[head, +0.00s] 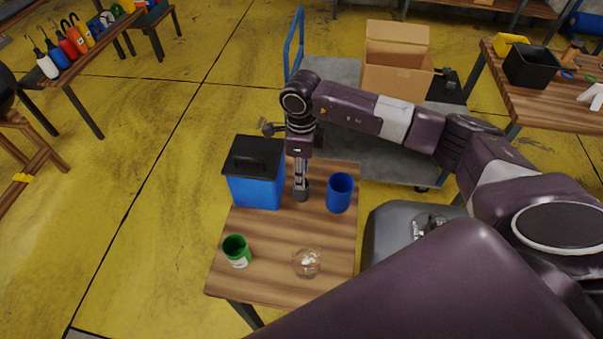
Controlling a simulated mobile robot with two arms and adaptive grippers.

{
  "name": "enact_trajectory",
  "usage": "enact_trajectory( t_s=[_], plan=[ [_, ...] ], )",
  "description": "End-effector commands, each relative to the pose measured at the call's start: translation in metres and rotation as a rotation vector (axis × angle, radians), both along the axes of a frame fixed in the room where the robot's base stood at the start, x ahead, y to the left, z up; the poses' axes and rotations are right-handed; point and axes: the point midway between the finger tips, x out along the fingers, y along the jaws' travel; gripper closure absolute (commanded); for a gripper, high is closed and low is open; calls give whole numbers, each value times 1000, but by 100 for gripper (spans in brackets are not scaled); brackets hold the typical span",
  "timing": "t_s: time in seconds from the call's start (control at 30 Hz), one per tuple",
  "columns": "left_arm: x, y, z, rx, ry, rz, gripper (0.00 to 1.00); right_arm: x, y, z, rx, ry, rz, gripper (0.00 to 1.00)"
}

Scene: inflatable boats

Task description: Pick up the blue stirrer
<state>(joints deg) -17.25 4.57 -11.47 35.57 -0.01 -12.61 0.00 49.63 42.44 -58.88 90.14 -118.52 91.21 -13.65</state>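I cannot make out a blue stirrer in the head view. A small wooden table (284,285) holds a blue box with a black lid (257,190), a blue cup (340,194), a green can (237,250) and a clear glass-like item (307,262). My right gripper (301,192) points down over the table, between the blue box and the blue cup. Its fingers are too small and dark to tell whether they are open or shut, or whether they hold anything. My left gripper is not in view.
A grey flat cart (342,72) with a blue handle (294,45) and an open cardboard box (395,82) stands behind the table. A wooden workbench (520,98) with a black bin (531,68) is at the right. Open yellow floor (150,200) lies at the left.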

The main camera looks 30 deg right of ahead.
Motion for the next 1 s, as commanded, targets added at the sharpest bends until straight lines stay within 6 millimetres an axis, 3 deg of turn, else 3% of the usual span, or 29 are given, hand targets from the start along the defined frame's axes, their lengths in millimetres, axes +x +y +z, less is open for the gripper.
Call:
enact_trajectory(
  t_s=[0.23, 0.53, 1.0],
  plan=[
    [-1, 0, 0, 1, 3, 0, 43, 0, 0, -3, -1, -1, 0, 67],
    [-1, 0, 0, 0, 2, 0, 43, 0, 0, -2, -1, -1, 0, 99],
    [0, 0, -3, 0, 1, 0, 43, 1, 0, 6, 1, -3, 0, 100]
  ],
)
